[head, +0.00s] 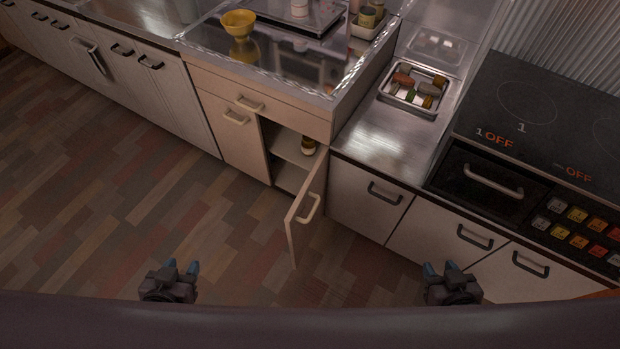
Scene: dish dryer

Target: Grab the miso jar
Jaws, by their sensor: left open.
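A small jar (308,147), with a dark top part and a pale yellowish band, stands on the shelf inside the open cupboard under the counter. It is the only jar I see in there, and its label is too small to read. The cupboard door (309,208) stands swung out toward me on the right of the opening. My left gripper (182,267) is open and empty at the bottom of the view, well short of the cupboard. My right gripper (442,268) is also open and empty, in front of the drawers at the lower right.
A yellow bowl (238,23) stands on the glossy counter above the cupboard. A metal tray (413,90) of food pieces sits on the steel worktop, left of the stove (540,105). The wooden floor (110,190) before the cupboard is clear.

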